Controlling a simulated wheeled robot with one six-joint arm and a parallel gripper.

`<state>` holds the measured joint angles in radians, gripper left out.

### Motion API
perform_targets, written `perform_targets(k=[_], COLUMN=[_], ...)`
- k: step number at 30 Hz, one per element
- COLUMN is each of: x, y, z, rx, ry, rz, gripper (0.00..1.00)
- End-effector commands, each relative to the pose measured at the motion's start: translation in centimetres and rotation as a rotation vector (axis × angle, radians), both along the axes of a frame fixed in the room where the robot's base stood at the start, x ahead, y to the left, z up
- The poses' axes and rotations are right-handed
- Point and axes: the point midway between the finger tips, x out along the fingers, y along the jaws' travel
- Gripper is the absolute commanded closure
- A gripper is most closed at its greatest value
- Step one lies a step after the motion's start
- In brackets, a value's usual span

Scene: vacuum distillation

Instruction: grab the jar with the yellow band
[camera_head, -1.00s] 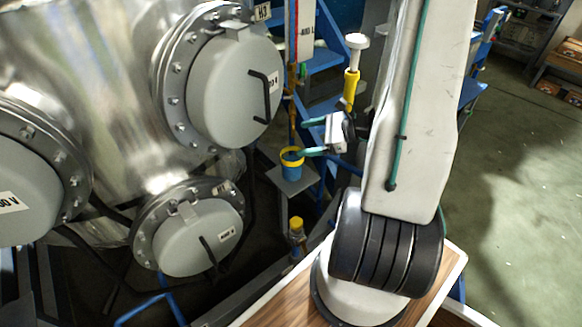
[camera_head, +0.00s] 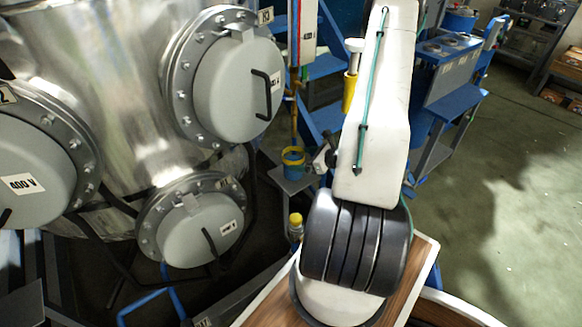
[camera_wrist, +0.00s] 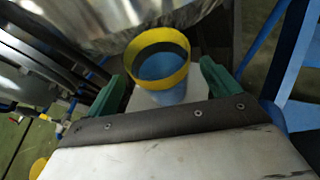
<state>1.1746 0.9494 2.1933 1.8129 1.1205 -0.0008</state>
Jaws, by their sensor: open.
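The jar with the yellow band (camera_head: 293,161) is a small blue cup with a wide yellow ring at its top. It stands upright on a small grey stand (camera_head: 291,180) beside the steel vessel. It also shows large in the wrist view (camera_wrist: 160,66), its open mouth facing the camera. My gripper (camera_wrist: 163,72) is open, with one green finger to the left of the jar and one to the right. I cannot tell how deep the jar sits between the fingers. In the head view my arm hides most of the gripper.
A steel vessel (camera_head: 120,120) with grey round hatches fills the left. A small yellow-capped container (camera_head: 296,220) stands below the jar. A white-and-yellow post-like object (camera_head: 351,78) rises behind. Blue steps (camera_head: 325,65) stand behind the jar. Open floor (camera_head: 500,220) lies right.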

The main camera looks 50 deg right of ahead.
Motion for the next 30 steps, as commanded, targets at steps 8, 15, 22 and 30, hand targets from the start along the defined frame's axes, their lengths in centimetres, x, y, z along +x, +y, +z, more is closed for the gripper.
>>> perform_targets(k=[8,15,22,30], x=[3.7,4.1,4.1,4.1], y=[0.7,0.7,0.7,0.7], z=[-1.4,-1.6,-1.6,-1.6], rx=[0.000,0.000,0.000,-0.001], ry=[0.000,-0.001,-0.001,-0.002], rz=[0.004,0.001,0.002,0.003], gripper=[0.12,0.12,0.56,0.79])
